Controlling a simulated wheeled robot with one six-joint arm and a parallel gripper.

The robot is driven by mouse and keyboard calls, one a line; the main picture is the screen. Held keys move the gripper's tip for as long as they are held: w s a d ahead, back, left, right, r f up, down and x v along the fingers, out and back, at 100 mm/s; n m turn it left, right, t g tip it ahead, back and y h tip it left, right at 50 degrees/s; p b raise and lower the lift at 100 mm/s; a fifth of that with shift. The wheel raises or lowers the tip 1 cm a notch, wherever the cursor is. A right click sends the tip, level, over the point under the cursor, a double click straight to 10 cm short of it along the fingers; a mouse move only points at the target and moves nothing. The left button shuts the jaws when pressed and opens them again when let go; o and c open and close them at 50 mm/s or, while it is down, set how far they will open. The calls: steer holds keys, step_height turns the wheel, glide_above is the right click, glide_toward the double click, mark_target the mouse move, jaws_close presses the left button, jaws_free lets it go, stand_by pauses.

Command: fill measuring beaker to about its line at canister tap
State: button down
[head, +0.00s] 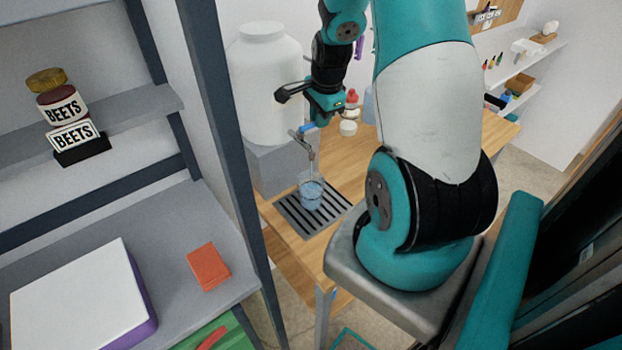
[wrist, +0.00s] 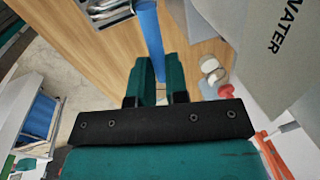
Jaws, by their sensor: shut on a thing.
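The clear measuring beaker (head: 311,191) stands upright on the slatted drip tray (head: 290,217), below the metal tap (head: 304,142). Bluish water shows in the beaker; its line is too small to make out. The white canister (head: 265,85) stands on a grey block behind the tap. In the wrist view a grey surface marked WATER (wrist: 285,55) shows at the right. My gripper (head: 318,120) is at the tap's blue lever (head: 307,128). In the wrist view, my gripper (wrist: 157,66) is shut on the blue lever (wrist: 150,30), between its teal fingers.
The wooden counter (head: 400,150) carries a red-topped bottle (head: 351,98) and a small white container (head: 348,127) right of my gripper. A dark shelf post (head: 222,130) stands left of the canister.

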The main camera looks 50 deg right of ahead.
stand_by(0.5)
steer(key=shift+w+d+n, duration=0.15)
steer(key=shift+w+n, duration=0.2)
steer(key=shift+n, duration=0.45)
steer(key=c, duration=1)
jaws_free()
steer(key=shift+r, duration=0.1)
steer(key=s+r+b, duration=0.1)
steer(key=r, duration=0.4)
steer(key=s+r+b, duration=0.1)
steer(key=r, duration=0.5)
steer(key=s+r+b, duration=0.1)
steer(key=r, duration=0.5)
steer(key=shift+s+a, duration=0.15)
steer(key=shift+a, duration=0.15)
